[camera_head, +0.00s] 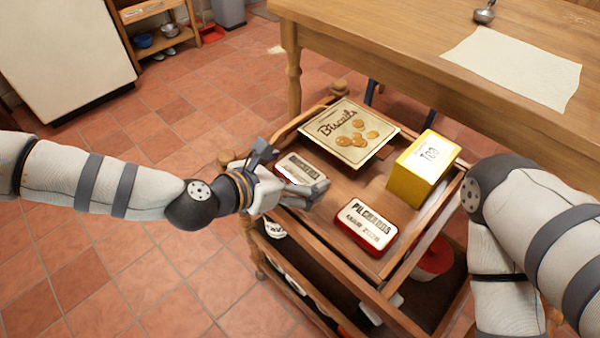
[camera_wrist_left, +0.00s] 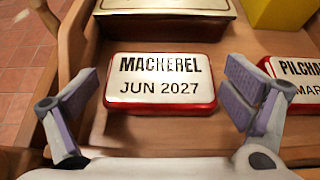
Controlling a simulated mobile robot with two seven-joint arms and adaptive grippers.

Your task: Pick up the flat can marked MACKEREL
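The flat can marked MACKEREL (camera_wrist_left: 160,84) is red and white, with JUN 2027 under the name in the left wrist view. It lies flat on the trolley's top shelf; in the head view the can (camera_head: 299,168) is partly hidden by my left gripper. My left gripper (camera_wrist_left: 158,105) is open, its two fingers apart on either side of the can's near part, with a gap to each side. The left gripper (camera_head: 290,181) also shows in the head view at the trolley's left edge. My right gripper is not in view; only my right arm shows at the right.
A similar can marked PILCHARDS (camera_head: 367,223) lies to the right. A Biscuits tin (camera_head: 349,133) lies behind, and a yellow Tea box (camera_head: 423,167) stands at the right. The wooden trolley (camera_head: 330,262) has a raised rim. A large table (camera_head: 400,40) stands behind it.

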